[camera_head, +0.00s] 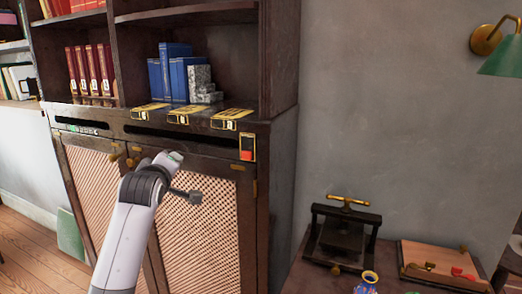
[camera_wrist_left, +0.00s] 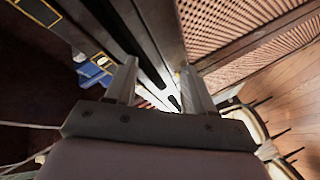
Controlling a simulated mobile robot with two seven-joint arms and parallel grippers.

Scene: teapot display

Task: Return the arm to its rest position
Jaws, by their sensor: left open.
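My left arm (camera_head: 127,235) comes in from the lower left in the head view, white with a grey wrist. Its left gripper (camera_head: 180,175) is in front of the dark wooden cabinet (camera_head: 262,190), near the top of its lattice doors. In the left wrist view the two fingers of the left gripper (camera_wrist_left: 160,85) stand apart with nothing between them. Whether the gripper touches the cabinet cannot be told. My right gripper is not in view.
Three black-and-yellow labelled plates (camera_head: 188,114) lie on the cabinet ledge below blue books (camera_head: 176,72). A dark press (camera_head: 341,237), a wooden box (camera_head: 440,264) and a small blue-and-gold pot (camera_head: 367,282) stand on a table at lower right. Wooden floor shows at lower left.

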